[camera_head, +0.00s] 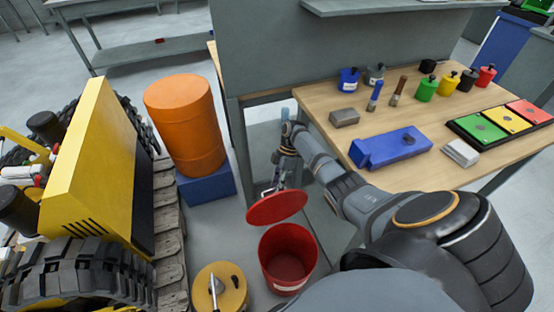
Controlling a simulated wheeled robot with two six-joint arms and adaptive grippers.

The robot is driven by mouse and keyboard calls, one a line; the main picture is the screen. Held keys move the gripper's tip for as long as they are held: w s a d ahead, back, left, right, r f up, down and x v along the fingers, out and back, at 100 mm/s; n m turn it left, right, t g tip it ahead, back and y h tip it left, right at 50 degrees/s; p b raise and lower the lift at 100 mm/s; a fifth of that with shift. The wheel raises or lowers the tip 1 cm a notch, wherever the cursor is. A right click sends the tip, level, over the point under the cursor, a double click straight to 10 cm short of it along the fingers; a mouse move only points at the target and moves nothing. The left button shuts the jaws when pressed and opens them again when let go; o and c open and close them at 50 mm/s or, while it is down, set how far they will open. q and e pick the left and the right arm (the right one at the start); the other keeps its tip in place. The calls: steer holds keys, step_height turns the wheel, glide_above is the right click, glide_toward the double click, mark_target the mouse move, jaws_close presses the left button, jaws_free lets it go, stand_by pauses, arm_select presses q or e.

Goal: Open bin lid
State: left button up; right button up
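The red bin (288,275) stands on the floor left of the workbench, with its round mouth uncovered and its inside visible. It looks empty. The red round lid (277,208) is above and behind the bin's rim, tilted. I cannot tell if its lower edge touches the rim. My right gripper (279,184) points down at the top of the lid, with its fingers around the lid's small handle. It looks shut on it, though the handle is mostly hidden. My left gripper is not in view.
An orange barrel (186,125) stands on a blue base (207,186) behind the bin. A yellow tracked carrier (95,170) is at left. A yellow round container (220,288) is left of the bin. The wooden workbench (440,170) at right holds blocks, weights and a blue box (391,147).

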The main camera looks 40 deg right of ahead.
steer(key=v, duration=0.7)
steer(key=shift+r, duration=0.2)
